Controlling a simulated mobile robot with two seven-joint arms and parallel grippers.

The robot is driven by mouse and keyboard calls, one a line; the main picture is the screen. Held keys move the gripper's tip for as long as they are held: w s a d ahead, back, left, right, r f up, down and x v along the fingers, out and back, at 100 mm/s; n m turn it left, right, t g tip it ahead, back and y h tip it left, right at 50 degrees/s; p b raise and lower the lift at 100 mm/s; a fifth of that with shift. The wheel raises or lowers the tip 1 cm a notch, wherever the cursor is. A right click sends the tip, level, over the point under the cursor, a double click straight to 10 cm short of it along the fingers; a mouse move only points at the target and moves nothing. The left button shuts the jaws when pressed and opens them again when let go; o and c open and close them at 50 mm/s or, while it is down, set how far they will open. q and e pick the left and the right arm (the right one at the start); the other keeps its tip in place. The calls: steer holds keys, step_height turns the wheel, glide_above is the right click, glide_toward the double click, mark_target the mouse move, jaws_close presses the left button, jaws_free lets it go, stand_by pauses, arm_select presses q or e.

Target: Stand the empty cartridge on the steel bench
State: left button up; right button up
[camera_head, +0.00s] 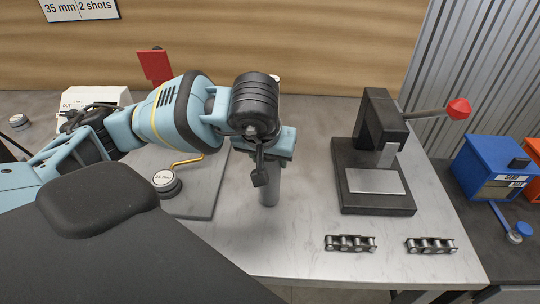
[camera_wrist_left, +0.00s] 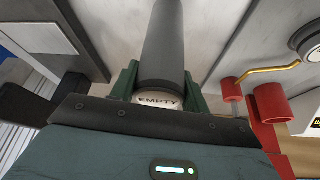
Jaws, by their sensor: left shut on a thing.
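My left gripper (camera_head: 262,165) is over the middle of the steel bench (camera_head: 290,240). It is shut on the empty cartridge (camera_head: 269,190), a grey cylinder that points down towards the bench top. In the left wrist view the cartridge (camera_wrist_left: 162,50) sits between the green fingers (camera_wrist_left: 160,85), and its pale end reads "EMPTY". The cartridge looks about upright in the head view. I cannot tell whether its lower end touches the bench. My right gripper is in neither view.
A black press (camera_head: 372,165) with a red-knobbed lever stands to the right. Two chain pieces (camera_head: 350,243) (camera_head: 431,245) lie near the front edge. A grey slab (camera_head: 205,195) with a round "35 mm" piece (camera_head: 167,182) is left. A blue box (camera_head: 490,165) is far right. Bare bench surrounds the cartridge.

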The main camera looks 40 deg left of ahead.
arm_select(q)
steer(key=shift+w+a, duration=0.1)
steer(key=shift+w, duration=0.25)
steer(key=o, duration=0.9)
steer(key=shift+w+f, duration=0.1)
steer(key=shift+f, duration=0.1)
steer(key=shift+c, duration=0.2)
steer(key=o, duration=0.4)
steer(key=shift+s+r, duration=0.15)
steer(key=shift+s, duration=0.05)
steer(key=shift+o, duration=0.2)
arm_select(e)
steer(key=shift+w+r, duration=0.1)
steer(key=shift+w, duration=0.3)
arm_select(q)
steer(key=shift+w, duration=0.1)
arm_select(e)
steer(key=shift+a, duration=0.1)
arm_select(q)
steer(key=p+v, duration=0.1)
steer(key=v, duration=1.1)
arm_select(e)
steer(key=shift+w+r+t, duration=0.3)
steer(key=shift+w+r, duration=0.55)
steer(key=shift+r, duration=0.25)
arm_select(q)
steer(key=shift+r, duration=0.1)
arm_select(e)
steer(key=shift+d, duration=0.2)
